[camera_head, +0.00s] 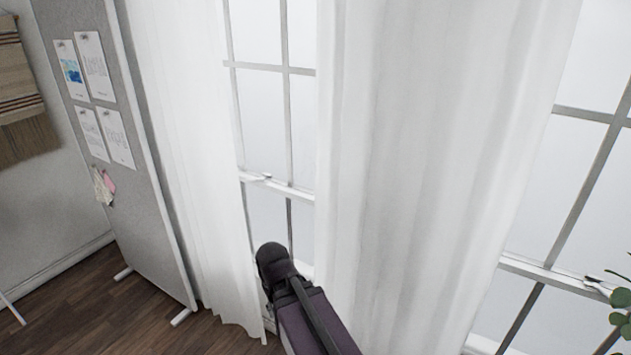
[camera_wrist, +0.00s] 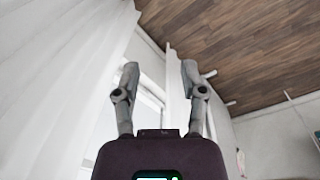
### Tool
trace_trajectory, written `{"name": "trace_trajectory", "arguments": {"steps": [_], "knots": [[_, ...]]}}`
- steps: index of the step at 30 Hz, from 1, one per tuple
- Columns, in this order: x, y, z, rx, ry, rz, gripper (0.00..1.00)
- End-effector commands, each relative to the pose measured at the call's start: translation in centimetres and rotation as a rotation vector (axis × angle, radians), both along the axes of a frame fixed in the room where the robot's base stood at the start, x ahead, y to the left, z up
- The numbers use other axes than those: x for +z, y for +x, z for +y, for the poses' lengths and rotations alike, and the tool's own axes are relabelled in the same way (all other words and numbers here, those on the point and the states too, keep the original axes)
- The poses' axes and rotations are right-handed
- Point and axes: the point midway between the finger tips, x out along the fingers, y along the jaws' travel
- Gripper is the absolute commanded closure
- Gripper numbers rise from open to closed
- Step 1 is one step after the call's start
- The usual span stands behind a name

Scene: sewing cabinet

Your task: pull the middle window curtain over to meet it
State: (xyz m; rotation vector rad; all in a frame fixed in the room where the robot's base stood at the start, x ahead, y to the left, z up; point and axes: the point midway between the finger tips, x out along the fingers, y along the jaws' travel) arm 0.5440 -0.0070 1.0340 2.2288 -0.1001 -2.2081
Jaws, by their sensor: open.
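The middle curtain (camera_head: 415,150), white and pleated, hangs in the centre of the head view. The left curtain (camera_head: 190,130) hangs beside the notice board, with bare window between the two. My arm rises from the bottom of the head view in front of that gap; my fingers cannot be made out there. In the wrist view my gripper (camera_wrist: 159,72) is open, with no cloth seen held between its fingers. A broad white curtain (camera_wrist: 55,70), apparently the middle one, fills the left side, apart from the fingers. A narrower white curtain (camera_wrist: 177,88) shows beyond, behind the right finger.
The left window (camera_head: 265,120) has a latch on its crossbar. Another window (camera_head: 580,170) stands at the right, with a green plant (camera_head: 621,320) at the edge. A grey notice board (camera_head: 95,130) with pinned papers stands at the left. The wooden floor (camera_head: 90,300) is clear there.

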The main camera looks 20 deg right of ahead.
Motion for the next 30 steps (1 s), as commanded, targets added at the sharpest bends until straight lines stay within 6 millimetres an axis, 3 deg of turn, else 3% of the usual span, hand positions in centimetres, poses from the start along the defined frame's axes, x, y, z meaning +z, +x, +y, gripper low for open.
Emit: {"name": "trace_trajectory", "arguments": {"steps": [8, 14, 21, 30], "knots": [[0.9, 3.3, -3.2, -0.202, -0.226, -0.084, 0.46], [3.1, 6.8, -6.4, -0.413, -0.454, -0.242, 0.46], [7.4, 11.2, -9.4, -0.632, -0.685, -0.525, 0.46], [14.1, 16.6, -10.5, -0.804, -0.858, -0.976, 0.46]]}}
